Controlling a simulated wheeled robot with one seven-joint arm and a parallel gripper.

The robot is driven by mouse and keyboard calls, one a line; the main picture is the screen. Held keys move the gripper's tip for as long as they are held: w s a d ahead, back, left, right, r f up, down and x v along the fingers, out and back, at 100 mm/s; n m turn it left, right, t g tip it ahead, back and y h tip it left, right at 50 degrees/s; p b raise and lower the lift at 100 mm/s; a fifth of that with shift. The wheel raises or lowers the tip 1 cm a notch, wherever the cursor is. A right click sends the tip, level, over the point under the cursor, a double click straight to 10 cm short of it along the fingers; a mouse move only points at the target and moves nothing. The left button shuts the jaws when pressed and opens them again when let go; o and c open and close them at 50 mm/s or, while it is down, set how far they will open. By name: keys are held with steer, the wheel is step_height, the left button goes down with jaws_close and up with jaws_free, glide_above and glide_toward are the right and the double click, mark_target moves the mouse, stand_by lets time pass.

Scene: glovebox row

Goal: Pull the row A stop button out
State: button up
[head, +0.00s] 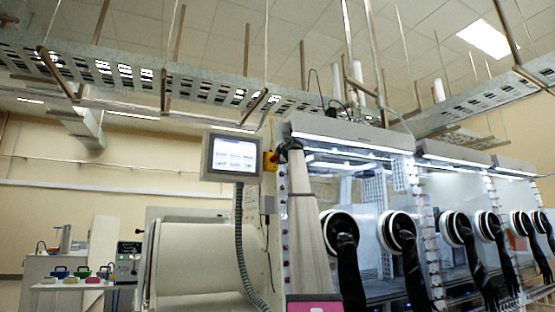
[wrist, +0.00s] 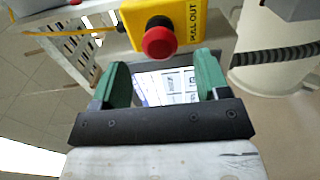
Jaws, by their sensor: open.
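The stop button is a red mushroom head (wrist: 160,38) on a yellow box (wrist: 189,22) marked "PULL OUT", in the upper middle of the wrist view. In the head view the small yellow and red stop button box (head: 270,161) sits at the right edge of the screen panel. My gripper (wrist: 161,66) has two green fingers, spread apart with nothing between them. The red head lies just beyond the fingertips, roughly centred between them, and appears apart from both. In the head view my arm rises close to the right of the box.
A lit screen panel (head: 234,156) is beside the box; it also shows behind my fingers in the wrist view (wrist: 168,87). A ribbed dark hose (head: 243,245) hangs below it. Gloveboxes with round black-gloved ports (head: 397,232) stand to the right. A bench (head: 68,284) is far left.

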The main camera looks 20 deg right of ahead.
steer(key=s, duration=0.7)
steer(key=shift+s, duration=0.3)
